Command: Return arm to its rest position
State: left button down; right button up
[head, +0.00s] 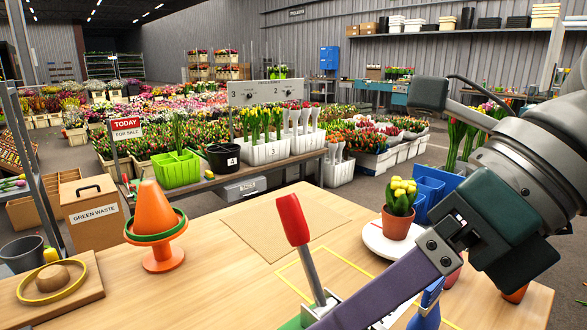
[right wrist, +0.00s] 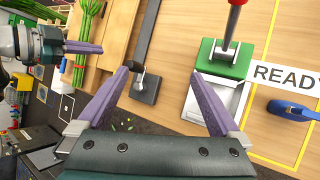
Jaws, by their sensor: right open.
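My right gripper (right wrist: 160,75) is open, with two purple fingers spread and nothing between them in the right wrist view. In the head view my right arm comes in from the right, and one purple finger (head: 385,290) slants over the front of the table. My left gripper (right wrist: 85,47) shows at the upper left of the right wrist view, with a purple finger beside a bundle of green stems (right wrist: 82,68). I cannot tell whether it holds the stems. The left gripper is outside the head view.
A red-handled lever (head: 293,220) on a green base (right wrist: 225,60) stands near my right fingers. A potted yellow plant (head: 398,207) stands behind my right gripper. An orange cone (head: 155,215) is at left; the mid-table mat (head: 270,225) is clear.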

jog(key=a+r+m+t+y+p, duration=0.1)
jog(key=a+r+m+t+y, duration=0.1)
jog(key=a+r+y, duration=0.4)
jog(key=a+r+m+t+y+p, duration=0.1)
jog(key=a+r+m+y, duration=0.2)
jog(key=r, duration=0.6)
jog(key=w+d+r+m+t+p, duration=0.1)
jog(key=w+d+r+m+t, duration=0.3)
jog(key=r+m+t, duration=0.5)
jog(key=w+d+f+m+t+h+p, duration=0.25)
jog(key=d+m+t+h, duration=0.7)
jog(key=m, duration=0.65)
jog(key=s+d+f+m+g+h, duration=0.2)
jog(key=d+f+m+g+h, duration=0.5)
jog(key=d+f+m+h, duration=0.3)
jog(key=s+a+f+m+g+y+p, duration=0.1)
jog(key=s+f+m+g, duration=0.1)
jog(key=s+f+g, duration=0.6)
jog(key=s+f+m+g+y+p, duration=0.1)
jog(key=s+f+g+p, duration=0.15)
jog(key=s+f, duration=0.6)
jog(key=s+r+g+p, duration=0.1)
jog(key=s+r+p, duration=0.2)
jog(key=r+p, duration=3.4)
notch_tip(320, 180, up, 3)
jog(key=shift+a+r, duration=0.1)
jog(key=shift+a, duration=0.1)
